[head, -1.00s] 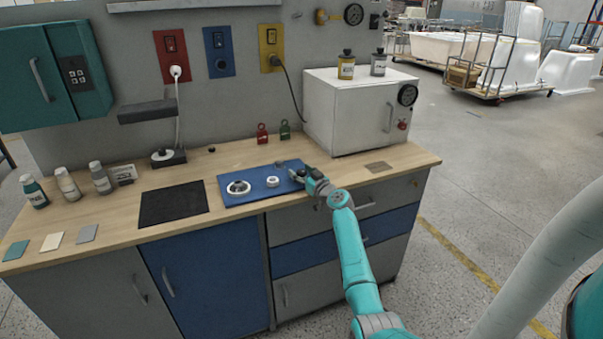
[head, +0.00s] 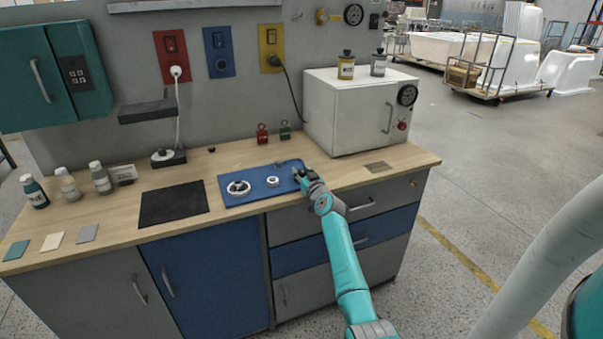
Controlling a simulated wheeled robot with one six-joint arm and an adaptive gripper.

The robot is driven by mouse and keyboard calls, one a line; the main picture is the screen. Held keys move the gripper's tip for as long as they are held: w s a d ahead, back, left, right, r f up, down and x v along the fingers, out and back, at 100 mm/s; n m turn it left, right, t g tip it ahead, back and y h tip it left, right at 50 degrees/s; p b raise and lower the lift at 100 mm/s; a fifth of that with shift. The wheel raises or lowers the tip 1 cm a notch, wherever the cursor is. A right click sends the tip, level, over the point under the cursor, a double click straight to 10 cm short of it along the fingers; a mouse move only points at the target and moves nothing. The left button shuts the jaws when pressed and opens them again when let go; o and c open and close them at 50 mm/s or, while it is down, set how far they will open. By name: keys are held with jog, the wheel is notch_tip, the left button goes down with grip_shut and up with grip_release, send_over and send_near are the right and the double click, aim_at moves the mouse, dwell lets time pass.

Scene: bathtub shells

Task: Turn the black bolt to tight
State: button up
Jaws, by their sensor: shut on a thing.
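My gripper (head: 301,175) is at the right end of the blue mat (head: 254,194) on the workbench. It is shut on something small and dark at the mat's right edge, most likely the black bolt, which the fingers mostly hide. How far the bolt is turned cannot be seen. On the mat to the left of my gripper are a small white ring (head: 273,181) and a larger white round part with a dark centre (head: 238,188). A small grey piece (head: 280,164) lies at the mat's back edge.
A white cabinet (head: 345,115) stands behind and right of my gripper. Red (head: 262,134) and green (head: 285,131) padlock-like tags stand behind the mat. A black pad (head: 173,204) lies left of it. The wooden top (head: 410,158) is mostly clear at the right.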

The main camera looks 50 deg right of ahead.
jog(key=shift+f+m+g+h, duration=0.2)
jog(key=shift+m+g+h, duration=0.25)
jog(key=shift+h, duration=0.35)
jog(key=o, duration=1.2)
jog(key=shift+r, duration=0.1)
jog(key=shift+c, duration=0.2)
jog(key=v, duration=1.2)
